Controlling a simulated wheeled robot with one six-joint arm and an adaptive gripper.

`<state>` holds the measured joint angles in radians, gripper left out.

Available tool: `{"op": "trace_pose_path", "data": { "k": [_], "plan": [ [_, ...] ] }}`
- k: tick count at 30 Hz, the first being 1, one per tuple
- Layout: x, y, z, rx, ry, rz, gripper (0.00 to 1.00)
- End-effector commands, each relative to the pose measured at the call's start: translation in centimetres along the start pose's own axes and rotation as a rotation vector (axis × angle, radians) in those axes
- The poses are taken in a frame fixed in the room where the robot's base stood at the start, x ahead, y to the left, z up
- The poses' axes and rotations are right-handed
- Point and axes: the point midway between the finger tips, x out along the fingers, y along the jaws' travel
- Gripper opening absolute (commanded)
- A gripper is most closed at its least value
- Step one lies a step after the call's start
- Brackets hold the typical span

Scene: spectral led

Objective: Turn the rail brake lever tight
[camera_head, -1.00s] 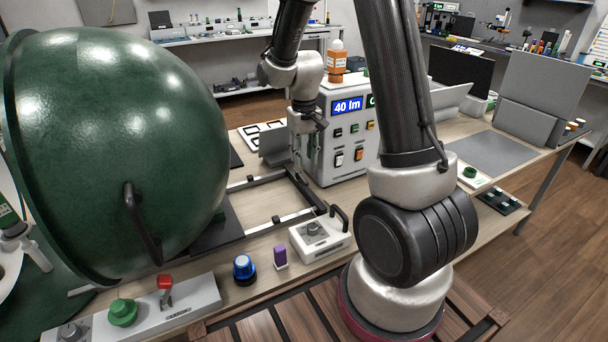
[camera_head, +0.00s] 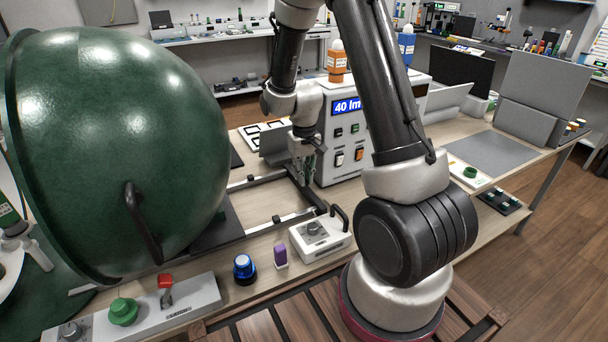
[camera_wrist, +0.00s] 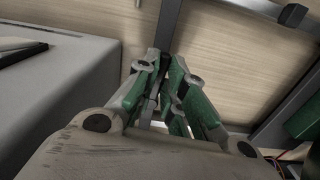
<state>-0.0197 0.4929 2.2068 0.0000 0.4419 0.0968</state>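The dark rail frame (camera_head: 250,182) lies on the wooden bench between the green sphere and the white meter box. In the head view my gripper (camera_head: 305,178) points down beside the box, low over the frame's right rail. In the wrist view its green-padded fingers (camera_wrist: 164,62) are close together, with a narrow dark strip between them. I cannot tell whether that strip is the brake lever, the rail behind or just shadow. A rail (camera_wrist: 169,22) runs just beyond the fingertips. I cannot make out the brake lever clearly in either view.
The large green sphere (camera_head: 110,130) stands left of the frame. The meter box (camera_head: 345,145) stands close on the right of my gripper and its side (camera_wrist: 60,95) fills the wrist view's left. A small white control box with a black handle (camera_head: 320,238) sits in front.

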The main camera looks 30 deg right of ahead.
Motion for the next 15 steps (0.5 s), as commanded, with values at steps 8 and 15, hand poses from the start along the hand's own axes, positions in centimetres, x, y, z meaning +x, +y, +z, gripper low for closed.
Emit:
{"op": "trace_pose_path", "data": {
  "k": [8, 15],
  "plan": [
    [-0.02, -0.06, -0.01, 0.012, 0.000, 0.000, 0.00],
    [-0.03, -0.48, -0.04, 0.108, 0.000, 0.000, 0.00]
  ]
}}
